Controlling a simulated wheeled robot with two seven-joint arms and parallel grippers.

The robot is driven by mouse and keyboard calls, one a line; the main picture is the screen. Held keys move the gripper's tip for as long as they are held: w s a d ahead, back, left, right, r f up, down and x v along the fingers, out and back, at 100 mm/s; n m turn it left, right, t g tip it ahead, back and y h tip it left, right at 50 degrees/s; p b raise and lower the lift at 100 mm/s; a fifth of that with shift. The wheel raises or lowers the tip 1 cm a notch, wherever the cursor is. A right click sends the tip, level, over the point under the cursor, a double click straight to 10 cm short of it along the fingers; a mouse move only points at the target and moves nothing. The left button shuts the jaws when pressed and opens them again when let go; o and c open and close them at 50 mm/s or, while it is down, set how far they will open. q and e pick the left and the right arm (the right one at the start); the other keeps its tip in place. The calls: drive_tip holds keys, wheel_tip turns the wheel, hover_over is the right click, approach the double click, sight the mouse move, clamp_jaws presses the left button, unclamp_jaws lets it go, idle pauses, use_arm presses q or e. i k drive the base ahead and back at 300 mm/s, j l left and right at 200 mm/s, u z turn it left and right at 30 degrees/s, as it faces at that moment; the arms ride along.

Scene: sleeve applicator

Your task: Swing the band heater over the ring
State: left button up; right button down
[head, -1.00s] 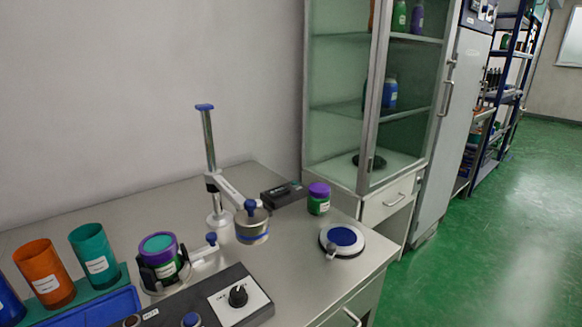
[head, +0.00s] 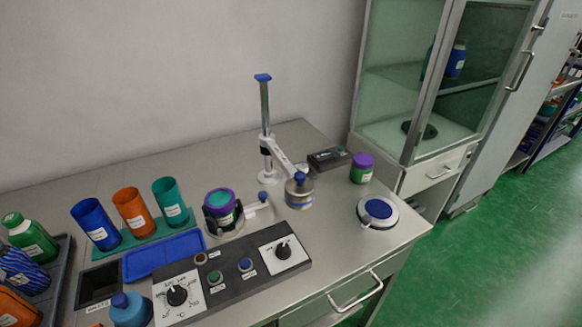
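The band heater (head: 299,191) is a metal ring-like cylinder with a blue knob on top, at the end of a white swing arm on an upright post (head: 265,125) with a blue cap. It hangs to the right of the clamp holder (head: 223,227), apart from it. The holder grips a dark jar (head: 220,205) with a purple rim and teal top. A small lever with a blue knob (head: 262,197) sticks out to the holder's right. I cannot tell which part is the ring. Neither gripper is in view.
A control panel (head: 230,276) with knobs lies in front. Blue, orange and teal cups (head: 171,202) stand in a rack at left. A round blue-topped pad (head: 378,212) and a purple-lidded jar (head: 362,168) are at right. A glass cabinet (head: 405,90) stands behind them.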

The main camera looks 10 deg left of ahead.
sight(299, 194)
drive_tip(key=l+u, duration=0.65)
